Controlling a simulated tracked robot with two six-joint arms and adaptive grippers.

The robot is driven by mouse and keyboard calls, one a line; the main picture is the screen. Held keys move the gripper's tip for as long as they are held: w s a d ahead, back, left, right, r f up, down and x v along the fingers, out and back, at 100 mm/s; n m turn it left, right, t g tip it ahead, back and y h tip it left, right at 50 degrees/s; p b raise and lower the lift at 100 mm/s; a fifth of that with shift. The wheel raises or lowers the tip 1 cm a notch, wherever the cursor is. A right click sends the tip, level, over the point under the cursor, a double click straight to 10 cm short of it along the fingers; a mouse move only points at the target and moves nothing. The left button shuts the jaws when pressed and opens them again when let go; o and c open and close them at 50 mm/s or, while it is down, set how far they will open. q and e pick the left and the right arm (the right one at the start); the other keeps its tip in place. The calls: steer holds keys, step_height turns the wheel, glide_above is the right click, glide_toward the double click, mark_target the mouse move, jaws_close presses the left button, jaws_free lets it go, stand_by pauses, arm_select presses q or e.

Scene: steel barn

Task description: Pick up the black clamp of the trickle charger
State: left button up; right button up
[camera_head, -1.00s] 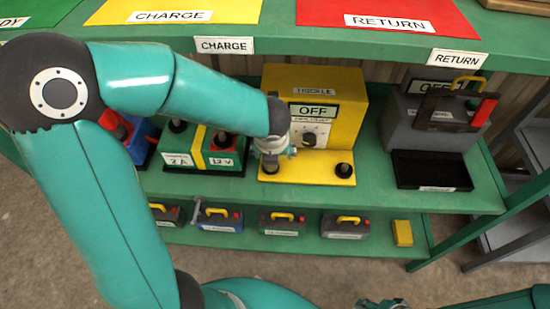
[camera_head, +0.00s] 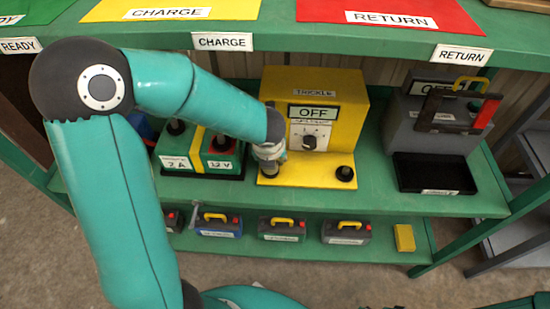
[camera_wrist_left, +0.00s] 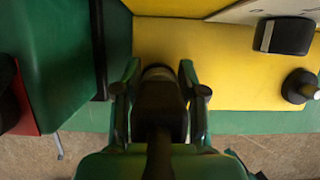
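The yellow trickle charger (camera_head: 345,100) stands on the green shelf, its sign reading OFF. My right gripper is not in view.
A green 2 A / 12 V unit (camera_head: 190,160) stands just left of the charger. A grey unit (camera_head: 425,120) with a black tray (camera_head: 435,174) is to the right. Several small batteries and a yellow block (camera_head: 404,237) are on the lower shelf.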

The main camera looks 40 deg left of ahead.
arm_select(q)
jaws_close()
steer(key=shift+r, duration=0.1)
steer(key=shift+r+p, duration=0.8)
steer(key=shift+r, duration=0.7)
steer(key=shift+s+d+r, duration=0.2)
steer(key=shift+s, duration=0.05)
steer(key=s+d+r+b, duration=0.1)
steer(key=s+d, duration=0.3)
steer(key=s, duration=0.3)
steer(key=s+d+r+b, duration=0.2)
steer(key=s+d, duration=0.3)
steer(key=s, duration=0.2)
steer(key=shift+s+r, duration=0.15)
steer(key=shift+s, duration=0.25)
